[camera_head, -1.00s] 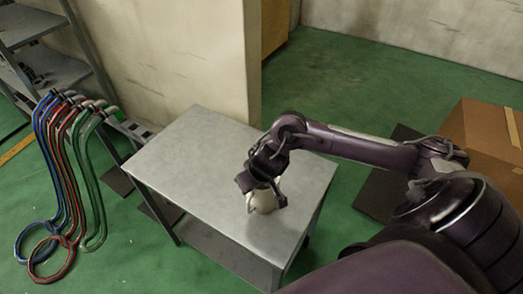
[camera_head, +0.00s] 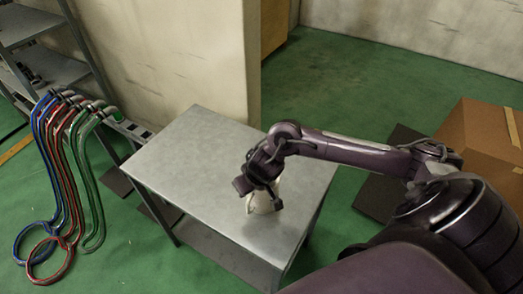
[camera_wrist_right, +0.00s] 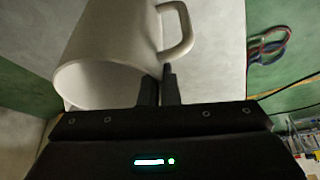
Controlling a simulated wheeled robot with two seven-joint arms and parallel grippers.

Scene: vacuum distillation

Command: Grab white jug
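The white jug (camera_head: 262,204) is at the right front part of the metal table, under my right gripper (camera_head: 262,196), which partly hides it. In the right wrist view the jug (camera_wrist_right: 105,45) shows its open mouth towards the camera, with its handle (camera_wrist_right: 186,30) at the right. The two fingers of my right gripper (camera_wrist_right: 159,88) are close together at the rim near the handle and look closed on the jug. I cannot tell whether the jug still touches the table. My left gripper is not in view.
The grey table (camera_head: 190,150) is otherwise bare. Blue, red and green hoses (camera_head: 75,165) hang from a rack at the left. A cardboard box (camera_head: 480,135) stands at the right. A wall pillar (camera_head: 200,60) rises behind the table.

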